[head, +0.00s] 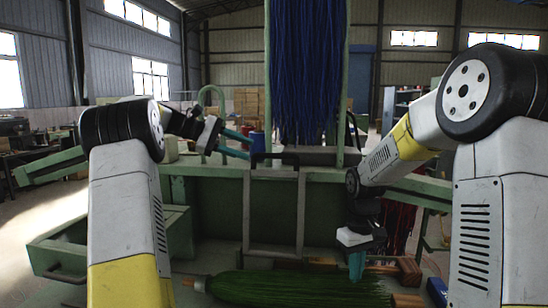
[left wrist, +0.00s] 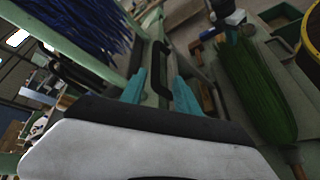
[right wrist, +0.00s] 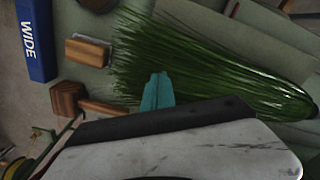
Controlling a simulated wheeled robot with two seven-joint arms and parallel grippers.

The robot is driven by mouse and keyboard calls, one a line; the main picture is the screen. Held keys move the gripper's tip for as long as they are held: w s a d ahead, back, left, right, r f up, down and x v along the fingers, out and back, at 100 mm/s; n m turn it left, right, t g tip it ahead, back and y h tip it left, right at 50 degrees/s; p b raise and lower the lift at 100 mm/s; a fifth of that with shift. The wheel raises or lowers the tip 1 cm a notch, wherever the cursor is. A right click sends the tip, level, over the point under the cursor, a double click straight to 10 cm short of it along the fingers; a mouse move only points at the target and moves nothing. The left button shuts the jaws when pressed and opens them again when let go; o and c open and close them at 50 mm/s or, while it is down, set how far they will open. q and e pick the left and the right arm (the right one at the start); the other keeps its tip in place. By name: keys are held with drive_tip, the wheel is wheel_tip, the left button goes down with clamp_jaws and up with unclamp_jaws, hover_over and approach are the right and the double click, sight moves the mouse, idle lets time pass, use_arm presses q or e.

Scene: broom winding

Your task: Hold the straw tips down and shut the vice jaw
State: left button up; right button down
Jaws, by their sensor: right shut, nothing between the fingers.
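The green straw bundle (head: 285,286) lies across the bench, its bound end to the left and loose tips to the right. My right gripper (head: 356,266) is shut and empty, pointing down at the tip end. In the right wrist view its closed teal fingers (right wrist: 158,90) overlap the straw tips (right wrist: 135,62); I cannot tell whether they touch. The vice jaw seems to be the upright grey metal frame (head: 246,215) with a black handle (head: 275,156) on top. My left gripper (head: 236,143) is open just left of this handle. In the left wrist view the handle (left wrist: 155,68) shows between its fingers.
Blue straw (head: 307,70) hangs in a green frame behind the vice. A wooden block (right wrist: 87,50), a wooden mallet-like tool (right wrist: 68,99) and a blue box (right wrist: 35,40) lie near the straw tips. A green tray (head: 100,250) stands at the left.

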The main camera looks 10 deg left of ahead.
sight(274, 156)
use_arm(q)
drive_tip(key=shift+n+h, duration=0.4)
drive_tip(key=shift+h, duration=0.2)
drive_tip(key=x, duration=1)
drive_tip(key=shift+w+d+f, duration=0.1)
drive_tip(key=shift+w, duration=0.15)
clamp_jaws()
idle(0.7)
